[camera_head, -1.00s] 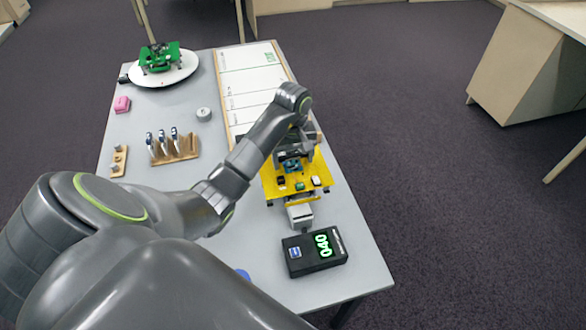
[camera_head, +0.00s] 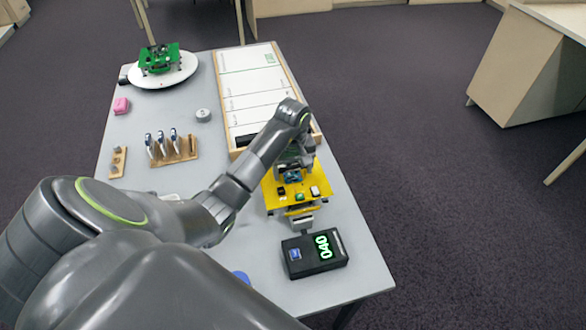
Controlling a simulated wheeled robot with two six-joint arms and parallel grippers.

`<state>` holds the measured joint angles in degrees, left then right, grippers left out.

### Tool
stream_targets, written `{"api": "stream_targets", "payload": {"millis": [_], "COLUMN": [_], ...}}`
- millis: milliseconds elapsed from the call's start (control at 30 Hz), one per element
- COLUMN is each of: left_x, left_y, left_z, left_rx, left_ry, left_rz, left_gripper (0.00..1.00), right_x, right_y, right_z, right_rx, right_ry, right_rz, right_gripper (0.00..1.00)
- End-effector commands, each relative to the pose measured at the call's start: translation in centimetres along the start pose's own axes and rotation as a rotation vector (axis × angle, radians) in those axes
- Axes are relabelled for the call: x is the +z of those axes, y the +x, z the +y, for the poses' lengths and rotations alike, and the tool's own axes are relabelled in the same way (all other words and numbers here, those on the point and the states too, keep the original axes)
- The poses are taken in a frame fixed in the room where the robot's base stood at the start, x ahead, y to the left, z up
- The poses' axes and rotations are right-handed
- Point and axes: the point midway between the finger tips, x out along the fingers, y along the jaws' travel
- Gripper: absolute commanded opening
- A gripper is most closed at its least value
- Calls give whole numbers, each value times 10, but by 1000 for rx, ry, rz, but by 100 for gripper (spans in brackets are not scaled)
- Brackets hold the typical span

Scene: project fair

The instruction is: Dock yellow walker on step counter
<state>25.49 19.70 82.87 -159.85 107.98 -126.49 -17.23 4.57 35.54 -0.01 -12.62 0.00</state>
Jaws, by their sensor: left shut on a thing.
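The yellow walker (camera_head: 319,188), a yellow plate with small electronic parts on top and a grey part at its near end, is near the right edge of the table. My left gripper (camera_head: 292,172) is shut on the walker from above, and its fingers are mostly hidden by my wrist. The black step counter (camera_head: 312,266) with a green display reading 040 lies just in front of the walker. The grey near end of the walker is close to the counter's far edge; I cannot tell if they touch. My right gripper is out of view.
A white board in a wooden frame (camera_head: 255,83) lies behind the walker. A green walker (camera_head: 160,58) stands on a white disc (camera_head: 182,73) at the far left. A wooden rack (camera_head: 180,153), a pink block (camera_head: 121,105) and a grey cylinder (camera_head: 203,115) are on the table.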

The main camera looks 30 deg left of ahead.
Motion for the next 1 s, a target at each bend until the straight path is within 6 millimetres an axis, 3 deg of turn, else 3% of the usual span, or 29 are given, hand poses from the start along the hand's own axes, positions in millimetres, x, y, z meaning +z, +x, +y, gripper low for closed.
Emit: {"api": "stream_targets", "payload": {"millis": [100,133,300,633,833,867,933,1000], "left_x": [0,0,0,0,0,-2,-1,-1], "left_y": [-1,0,0,-2,-19,-20,-36,-61], "left_z": [1,0,0,0,0,1,1,1], "left_rx": [2,0,0,0,0,3,4,3], "left_ry": [0,0,0,0,0,1,2,1], "left_rz": [2,0,0,0,0,5,7,4], "left_gripper": [49,79,98,98,98,98,98,98], "right_x": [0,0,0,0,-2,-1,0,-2], "right_y": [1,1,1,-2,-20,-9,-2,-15], "right_z": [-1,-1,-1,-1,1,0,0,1], "right_rx": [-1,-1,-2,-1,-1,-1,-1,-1], "right_ry": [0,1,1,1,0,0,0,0], "right_rz": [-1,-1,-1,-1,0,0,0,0], "right_gripper": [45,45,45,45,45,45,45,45]}}
